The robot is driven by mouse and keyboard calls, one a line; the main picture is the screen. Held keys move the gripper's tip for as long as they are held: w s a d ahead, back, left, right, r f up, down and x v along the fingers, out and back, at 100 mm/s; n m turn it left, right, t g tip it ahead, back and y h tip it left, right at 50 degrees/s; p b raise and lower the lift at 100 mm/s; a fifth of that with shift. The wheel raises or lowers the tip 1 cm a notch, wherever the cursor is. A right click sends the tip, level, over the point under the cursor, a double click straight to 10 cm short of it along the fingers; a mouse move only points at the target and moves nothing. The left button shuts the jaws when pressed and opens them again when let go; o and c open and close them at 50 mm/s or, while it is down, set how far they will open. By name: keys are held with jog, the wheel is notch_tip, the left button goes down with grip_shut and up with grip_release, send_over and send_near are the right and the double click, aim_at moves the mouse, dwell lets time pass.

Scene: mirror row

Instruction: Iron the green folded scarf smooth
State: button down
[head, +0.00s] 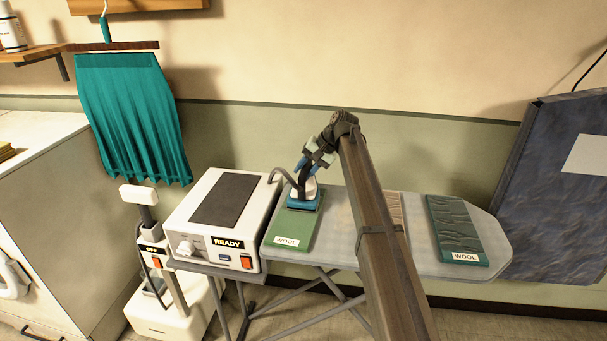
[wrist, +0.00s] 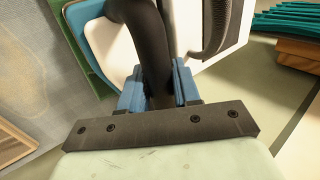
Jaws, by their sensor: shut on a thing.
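A green folded cloth with a WOOL label (head: 290,230) lies flat on the left part of the ironing board (head: 335,245); its visible part looks smooth. A blue-and-white iron (head: 303,203) is over its far end, apparently resting on it. My gripper (head: 305,168) is above that end and shut on the iron's dark handle. In the wrist view, the blue fingers (wrist: 158,92) are on either side of the dark handle (wrist: 150,40). A darker blue-green folded cloth (head: 455,225), also labelled WOOL, lies at the board's right end with visible wrinkles.
A brownish wrinkled cloth (head: 395,207) is partly hidden behind my arm. A white station (head: 218,215) reading READY stands left of the board, with a hose to the iron. A steamer (head: 155,245) reading OFF and a hanging teal skirt (head: 132,115) are farther left.

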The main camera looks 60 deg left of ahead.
jog(key=shift+s+d, duration=6.65)
jog(key=shift+s, duration=0.95)
notch_tip(320, 180, up, 8)
jog(key=shift+w+r, duration=0.1)
jog(key=shift+w, duration=0.05)
